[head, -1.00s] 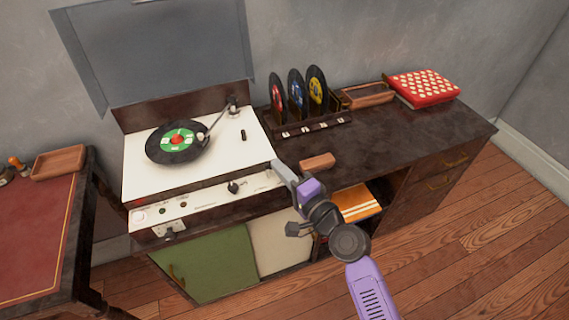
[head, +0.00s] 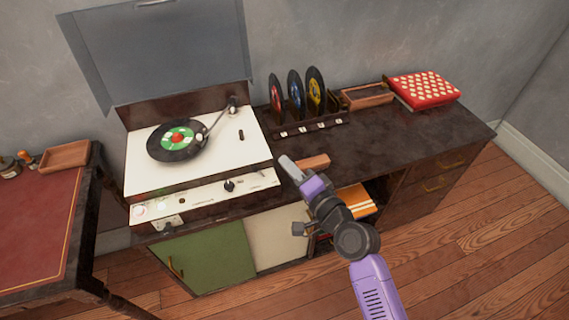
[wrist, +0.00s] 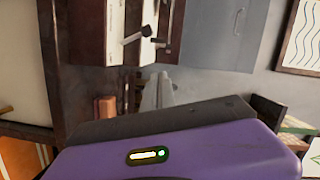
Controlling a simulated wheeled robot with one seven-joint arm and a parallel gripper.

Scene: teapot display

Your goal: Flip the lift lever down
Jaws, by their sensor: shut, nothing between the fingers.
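A small dark lever (head: 241,134), which looks like the lift lever, stands on the right part of the record player's white deck (head: 140,178). Whether it is up or down is too small to tell. The tonearm (head: 214,124) reaches over the black record with a green label (head: 160,153). My gripper (head: 287,161) is shut and empty, in front of the deck's right front corner and apart from the lever. In the wrist view its fingers (wrist: 158,92) point towards the player; I cannot pick out the lever there.
The grey lid (head: 160,50) stands open behind the deck. A record rack (head: 310,124), a wooden tray (head: 367,98) and a red patterned box (head: 425,87) stand to the right.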

